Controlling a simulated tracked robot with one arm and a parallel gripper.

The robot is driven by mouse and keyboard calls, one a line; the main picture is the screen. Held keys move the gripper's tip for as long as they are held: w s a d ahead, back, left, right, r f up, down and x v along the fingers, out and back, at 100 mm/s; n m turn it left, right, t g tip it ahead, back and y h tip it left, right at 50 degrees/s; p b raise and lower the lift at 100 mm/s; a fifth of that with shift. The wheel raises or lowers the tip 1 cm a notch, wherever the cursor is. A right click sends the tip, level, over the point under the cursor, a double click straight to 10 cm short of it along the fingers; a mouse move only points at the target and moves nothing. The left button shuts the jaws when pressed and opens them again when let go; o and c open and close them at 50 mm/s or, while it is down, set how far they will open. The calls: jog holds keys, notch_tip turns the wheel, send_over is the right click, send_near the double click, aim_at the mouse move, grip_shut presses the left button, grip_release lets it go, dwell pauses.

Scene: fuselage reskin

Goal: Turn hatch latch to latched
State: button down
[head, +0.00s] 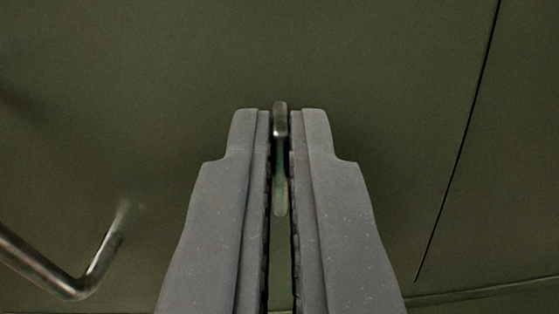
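The hatch latch (280,122) is a thin metal handle on the dark green panel, seen nearly end-on in the middle of the head view. Its rounded end shows just beyond my fingertips, and a paler greenish length runs down between the fingers. My gripper (280,135) has its two grey fingers close together, one on each side of the latch, with only a narrow dark line at each side. It looks shut on the latch. The latch's lower part and its pivot are hidden or unclear between the fingers.
A bent metal handle (68,280) stands out from the panel at the lower left, clear of my fingers. The green skin panel (400,70) fills the background. A dark seam (463,140) slants down the right side, and another edge runs along the lower right.

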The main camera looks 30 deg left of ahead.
jog(key=m+p, duration=0.2)
jog(key=m, duration=0.2)
jog(key=shift+m, duration=0.3)
jog(key=m+p, duration=0.2)
jog(key=m, duration=0.1)
jog(key=m+p, duration=0.3)
jog(key=m, duration=0.1)
jog(key=f+m+p, duration=0.1)
jog(key=m+p, duration=0.1)
jog(key=m, duration=0.2)
jog(key=shift+w+d+p, duration=0.1)
jog(key=shift+d+p, duration=0.2)
jog(key=shift+d, duration=0.05)
jog(key=shift+f+m, duration=0.1)
jog(key=shift+m, duration=0.2)
jog(key=c, duration=1.6)
grip_release()
jog(key=shift+w+d, duration=0.1)
jog(key=shift+w, duration=0.05)
